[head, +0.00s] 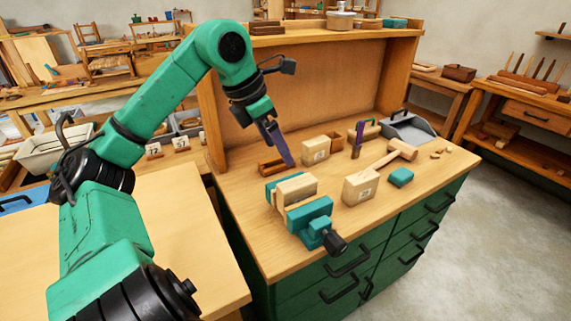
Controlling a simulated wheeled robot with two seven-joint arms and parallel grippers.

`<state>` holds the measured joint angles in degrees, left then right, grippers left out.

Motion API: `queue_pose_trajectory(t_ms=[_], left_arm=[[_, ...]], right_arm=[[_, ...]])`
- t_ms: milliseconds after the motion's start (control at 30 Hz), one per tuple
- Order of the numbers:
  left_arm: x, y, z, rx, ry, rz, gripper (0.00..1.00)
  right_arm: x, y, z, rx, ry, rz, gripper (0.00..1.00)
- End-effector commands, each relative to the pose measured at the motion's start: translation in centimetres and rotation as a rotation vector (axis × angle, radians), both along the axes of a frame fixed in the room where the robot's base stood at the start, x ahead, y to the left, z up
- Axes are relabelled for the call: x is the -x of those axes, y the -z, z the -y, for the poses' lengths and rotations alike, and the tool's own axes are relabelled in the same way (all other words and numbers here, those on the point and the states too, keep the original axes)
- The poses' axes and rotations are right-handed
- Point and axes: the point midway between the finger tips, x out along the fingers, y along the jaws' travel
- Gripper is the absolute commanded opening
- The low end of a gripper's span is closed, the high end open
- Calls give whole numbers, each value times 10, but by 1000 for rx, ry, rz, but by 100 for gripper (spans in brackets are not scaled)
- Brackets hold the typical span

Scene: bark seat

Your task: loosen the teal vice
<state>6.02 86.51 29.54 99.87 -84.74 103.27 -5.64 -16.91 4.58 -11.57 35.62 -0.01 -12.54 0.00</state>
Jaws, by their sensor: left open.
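The teal vice (311,211) stands at the front left of the workbench top, with pale wooden jaw faces or a wooden piece (296,187) between its teal parts. I cannot tell whether anything is clamped in it. Its dark handle knob (335,244) sticks out at the front, over the bench's edge. My left gripper (289,161) reaches in from the left, with purplish fingers pointing down behind the vice. It is open and empty, apart from the vice and its knob. My right gripper is not in view.
Wooden blocks (359,188) and (316,150), a mallet (400,150), a teal block (400,177) and a purple-handled tool (358,137) stand or lie right of the vice. A raised back panel (300,92) bounds the bench.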

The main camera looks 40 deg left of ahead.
Motion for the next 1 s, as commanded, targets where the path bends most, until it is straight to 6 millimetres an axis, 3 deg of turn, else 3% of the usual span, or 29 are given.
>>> queue_pose_trajectory(t_ms=[133,500,667,867,900,1000], left_arm=[[-12,29,4,5,1,-6,88],[-43,103,13,5,1,-2,88],[-48,118,15,3,1,0,88],[-48,120,15,3,1,0,88],[-48,120,15,3,1,0,80],[-48,120,15,3,1,0,42]], right_arm=[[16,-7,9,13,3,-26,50],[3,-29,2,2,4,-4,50],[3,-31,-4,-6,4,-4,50],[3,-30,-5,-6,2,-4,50],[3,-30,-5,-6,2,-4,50],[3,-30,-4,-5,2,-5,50]])
